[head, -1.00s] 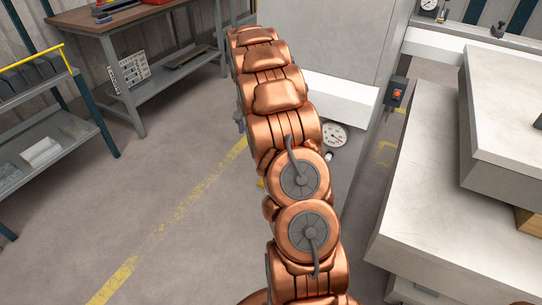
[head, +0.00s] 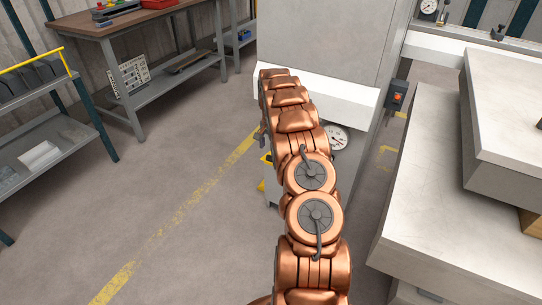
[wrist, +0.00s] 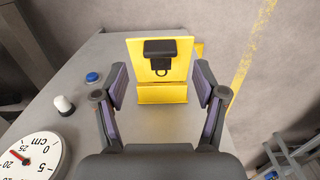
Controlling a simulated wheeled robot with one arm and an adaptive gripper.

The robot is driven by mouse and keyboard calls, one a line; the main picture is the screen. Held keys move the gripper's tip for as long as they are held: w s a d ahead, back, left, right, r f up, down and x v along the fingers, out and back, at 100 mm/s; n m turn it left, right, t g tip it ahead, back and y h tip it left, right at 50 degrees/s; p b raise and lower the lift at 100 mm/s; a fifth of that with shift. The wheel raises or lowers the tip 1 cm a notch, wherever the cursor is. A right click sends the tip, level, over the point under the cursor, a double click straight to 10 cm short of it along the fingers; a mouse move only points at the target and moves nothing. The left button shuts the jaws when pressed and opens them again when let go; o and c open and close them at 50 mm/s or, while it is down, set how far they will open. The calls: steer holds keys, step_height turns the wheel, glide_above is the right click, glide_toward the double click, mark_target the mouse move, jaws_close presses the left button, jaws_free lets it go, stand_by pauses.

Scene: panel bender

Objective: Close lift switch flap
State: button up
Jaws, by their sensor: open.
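The yellow lift switch flap (wrist: 158,70) is in the upper middle of the wrist view. It has a black block and a small dark loop on its face, and a yellow strip below it. My gripper (wrist: 161,76) is open, with one finger to each side of the flap in the picture and nothing held. I cannot tell whether the fingers touch it or how far the flap is swung. In the head view, a small yellow part (head: 267,159) shows left of my arm, low on the machine. My gripper is hidden there behind my arm.
A round dial gauge (wrist: 27,158), a white knob (wrist: 64,104) and a blue button (wrist: 93,78) are on the grey panel left of my gripper. In the head view, a pale bench (head: 450,210) stands on the right. The floor (head: 190,230) on the left is clear.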

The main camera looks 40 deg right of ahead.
mark_target(271, 156)
step_height(271, 156, down, 5)
steer(key=shift+r, duration=0.1)
steer(key=shift+c, duration=0.2)
jaws_close()
stand_by(0.5)
